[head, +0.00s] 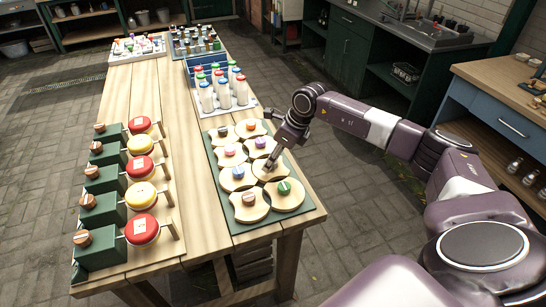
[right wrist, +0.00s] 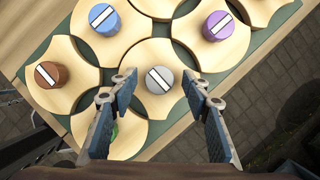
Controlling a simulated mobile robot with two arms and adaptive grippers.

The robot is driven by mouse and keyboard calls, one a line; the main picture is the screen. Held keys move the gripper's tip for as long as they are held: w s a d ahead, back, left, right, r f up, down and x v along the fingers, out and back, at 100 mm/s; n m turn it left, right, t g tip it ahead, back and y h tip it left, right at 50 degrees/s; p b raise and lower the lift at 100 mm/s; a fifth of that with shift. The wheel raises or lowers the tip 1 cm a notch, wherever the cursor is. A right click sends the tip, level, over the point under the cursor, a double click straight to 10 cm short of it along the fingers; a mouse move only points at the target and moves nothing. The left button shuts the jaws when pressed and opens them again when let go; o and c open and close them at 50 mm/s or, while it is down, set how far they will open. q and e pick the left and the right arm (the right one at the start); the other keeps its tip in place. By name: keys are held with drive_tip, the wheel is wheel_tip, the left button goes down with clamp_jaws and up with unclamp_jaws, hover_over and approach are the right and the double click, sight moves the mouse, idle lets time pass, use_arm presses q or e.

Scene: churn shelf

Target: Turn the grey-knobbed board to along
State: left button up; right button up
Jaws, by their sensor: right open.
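The grey-knobbed board (right wrist: 140,63) is a pale wooden piece with curved edges, centred in the right wrist view. Its grey knob (right wrist: 159,80) carries a white stripe slanting down to the right. My right gripper (right wrist: 159,88) is open, its fingers on either side of the knob, with visible gaps and nothing held. In the head view the right gripper (head: 268,168) is over the right side of the green tray (head: 304,206) and mostly hides the grey knob. My left gripper is not in view.
Neighbouring boards sit close around it, with a blue knob (right wrist: 105,20), purple knob (right wrist: 217,25), brown knob (right wrist: 48,75) and partly hidden green knob (right wrist: 112,130). A bottle crate (head: 247,104) stands behind. Green blocks with red and yellow discs (head: 142,228) line the table's left.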

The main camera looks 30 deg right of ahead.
drive_tip(key=c, duration=1.2)
drive_tip(key=shift+o, duration=0.2)
drive_tip(key=shift+m, duration=0.3)
drive_tip(key=m+h, duration=0.1)
drive_tip(key=m, duration=0.1)
drive_tip(key=shift+a+f+m+t+b, duration=0.1)
drive_tip(key=shift+a+m+t+b, duration=0.05)
drive_tip(key=shift+m+t+b, duration=0.2)
drive_tip(key=m+h+b, duration=0.1)
drive_tip(key=m+b, duration=0.1)
drive_tip(key=m, duration=0.1)
drive_tip(key=shift+a+m+h, duration=0.15)
drive_tip(key=shift+m+h, duration=0.15)
drive_tip(key=shift+m, duration=0.05)
drive_tip(key=m+h+b, duration=0.1)
drive_tip(key=m+b, duration=0.1)
drive_tip(key=m, duration=0.1)
drive_tip(key=m+h+b, duration=0.1)
drive_tip(key=m+b, duration=0.1)
drive_tip(key=m, duration=0.1)
drive_tip(key=shift+w+a, duration=0.1)
drive_tip(key=shift+m+g+h+b, duration=0.45)
drive_tip(key=shift+m+g, duration=0.1)
drive_tip(key=shift+m, duration=0.65)
drive_tip(key=shift+m+g+h+b, duration=0.35)
drive_tip(key=shift+m+g+b, duration=0.15)
drive_tip(key=shift+m, duration=0.7)
